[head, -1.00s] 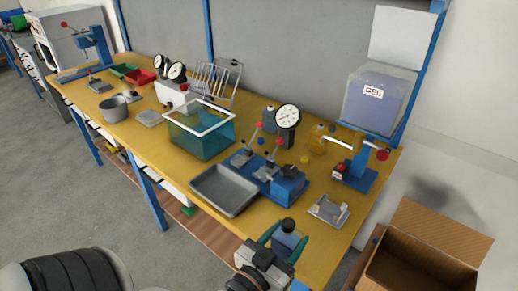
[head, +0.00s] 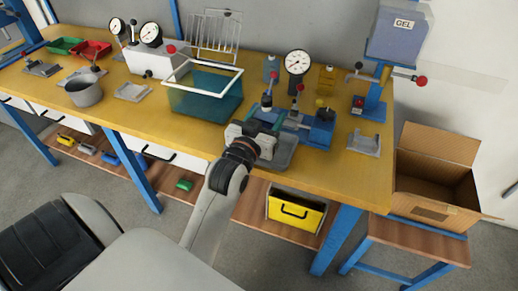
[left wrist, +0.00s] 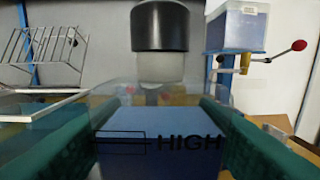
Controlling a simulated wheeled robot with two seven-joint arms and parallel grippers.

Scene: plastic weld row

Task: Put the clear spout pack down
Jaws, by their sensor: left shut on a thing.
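My left gripper (head: 264,126) has green fingers and is shut on the clear spout pack (head: 267,114). It holds the pack upright, cap up, over the grey metal tray (head: 286,156) at the bench's front. In the left wrist view the pack (left wrist: 160,150) sits between the two green fingers. It has a black cap, a pale neck, a clear upper part and blue contents, with "HIGH" printed across it. The gripper hides much of the tray and the pack's base, so I cannot tell whether they touch. My right gripper is not in view.
A blue clamp fixture (head: 318,130) and a dial gauge (head: 297,63) stand just behind the tray. A teal open tank (head: 205,95) is to the left. A metal fixture plate (head: 364,143) is to the right, and a cardboard box (head: 435,165) stands beyond the bench.

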